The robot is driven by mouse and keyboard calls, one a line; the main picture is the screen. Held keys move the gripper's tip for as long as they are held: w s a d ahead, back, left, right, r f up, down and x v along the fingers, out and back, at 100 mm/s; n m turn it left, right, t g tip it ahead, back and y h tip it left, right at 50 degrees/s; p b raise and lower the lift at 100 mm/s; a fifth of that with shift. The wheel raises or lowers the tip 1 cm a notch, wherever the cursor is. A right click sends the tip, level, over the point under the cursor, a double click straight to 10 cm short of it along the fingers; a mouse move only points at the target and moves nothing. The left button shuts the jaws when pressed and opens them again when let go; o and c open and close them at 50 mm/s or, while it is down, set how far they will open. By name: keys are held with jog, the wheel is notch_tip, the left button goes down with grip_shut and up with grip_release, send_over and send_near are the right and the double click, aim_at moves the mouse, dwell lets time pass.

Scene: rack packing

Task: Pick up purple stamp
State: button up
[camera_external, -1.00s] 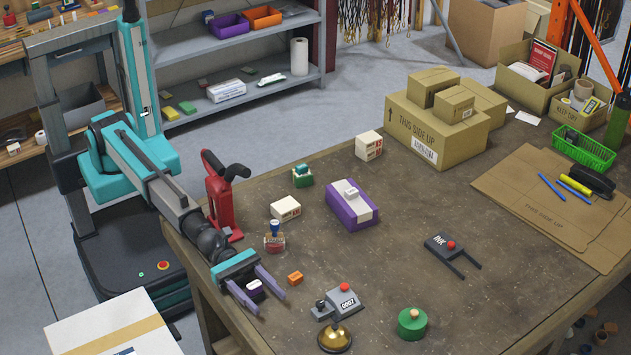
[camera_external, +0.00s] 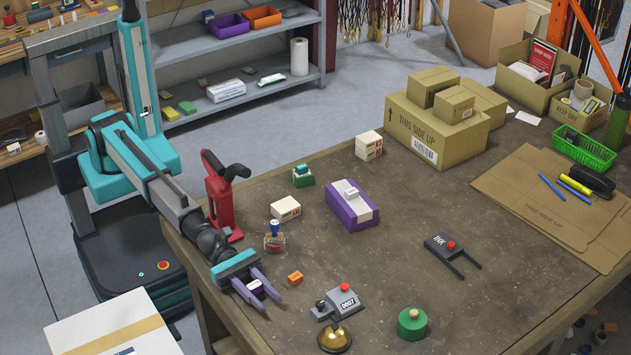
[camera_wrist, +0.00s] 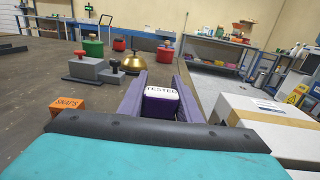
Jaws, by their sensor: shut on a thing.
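The purple stamp, a small block with a white label reading "TESTED", sits between the fingers of my gripper in the wrist view (camera_wrist: 161,103). The same purple stamp (camera_external: 254,287) shows in the external view at the near left edge of the table. My gripper (camera_external: 263,292) has purple fingers closed against both sides of it. Part of the stamp is hidden by the fingers. I cannot tell whether its underside touches the table.
An orange block (camera_external: 295,278) lies right of my gripper. A grey numbering stamp (camera_external: 337,306) and a brass bell (camera_external: 334,340) stand further right. A round ink bottle (camera_external: 275,241) and a red tape dispenser (camera_external: 221,200) stand behind.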

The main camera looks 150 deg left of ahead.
aim_at(258, 290)
jog(key=shift+r, duration=0.1)
jog(key=shift+r+p, duration=1.75)
jog(key=shift+p, duration=0.05)
jog(key=shift+d+f+b, duration=0.15)
jog(key=shift+d+b, duration=0.35)
jog(key=shift+d, duration=0.15)
jog(key=d+b, duration=0.4)
jog(key=d, duration=1.2)
jog(key=shift+d, duration=0.35)
